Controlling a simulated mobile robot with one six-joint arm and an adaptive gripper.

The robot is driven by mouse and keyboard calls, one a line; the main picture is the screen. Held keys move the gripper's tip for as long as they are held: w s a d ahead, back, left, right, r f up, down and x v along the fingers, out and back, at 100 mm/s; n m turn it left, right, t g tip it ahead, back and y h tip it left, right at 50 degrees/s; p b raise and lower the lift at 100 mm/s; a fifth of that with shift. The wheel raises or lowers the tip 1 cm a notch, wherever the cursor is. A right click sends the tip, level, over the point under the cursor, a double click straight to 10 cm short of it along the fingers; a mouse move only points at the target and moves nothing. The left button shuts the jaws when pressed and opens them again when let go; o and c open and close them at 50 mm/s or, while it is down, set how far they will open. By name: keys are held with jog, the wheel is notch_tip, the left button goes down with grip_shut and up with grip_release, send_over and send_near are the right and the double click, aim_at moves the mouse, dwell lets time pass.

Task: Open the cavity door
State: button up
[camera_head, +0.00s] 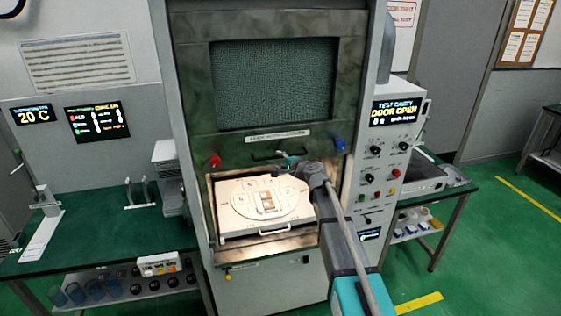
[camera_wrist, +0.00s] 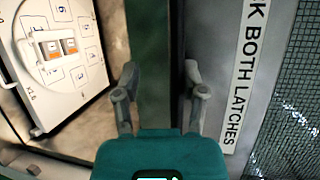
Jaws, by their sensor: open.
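The cavity door (camera_head: 200,110), a dark framed panel with a mesh window (camera_head: 275,85), stands raised above the open cavity (camera_head: 212,205) in the head view. A dark handle (camera_head: 262,156) is near its lower edge. A red knob (camera_head: 215,160) and a blue knob (camera_head: 340,144) sit at its lower corners. Contact with the door cannot be told.
Inside the cavity is a white tray (camera_head: 233,228) with a round numbered plate (camera_head: 245,208) and orange-and-white items. The panel display (camera_head: 394,112) reads "DOOR OPEN". Green benches (camera_head: 95,235) flank the machine. Clear green floor (camera_head: 490,260) lies to the right.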

notch_tip(320, 180, down, 30)
jog(key=b, duration=2.8)
jog(key=shift+r+b, duration=0.25)
jog(key=shift+b, duration=0.15)
jog(key=p+v, duration=0.3)
jog(key=v, duration=1.3)
dwell(1.5)
dwell(0.5)
